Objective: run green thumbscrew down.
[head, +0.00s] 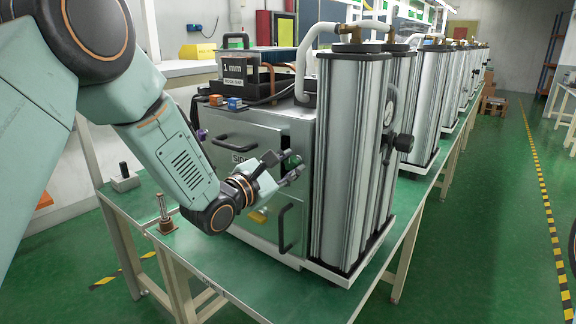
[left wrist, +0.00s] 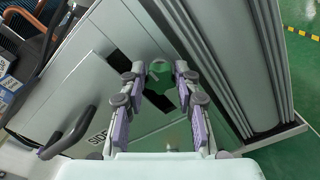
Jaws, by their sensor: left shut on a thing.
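The green thumbscrew (head: 292,160) sits on the front of the grey cabinet (head: 225,155), just left of the silver columns. My left gripper (head: 286,167) reaches it from the left and is shut on it, with a finger on each side. In the left wrist view the green of the thumbscrew (left wrist: 173,82) shows between the two purple-padded fingers (left wrist: 160,76), partly behind a grey ring-shaped part. How far the screw is run in cannot be told. My right gripper is not in view.
Tall silver columns (head: 345,160) stand close on the right. A small upright metal post (head: 163,212) stands on the green bench at the front left.

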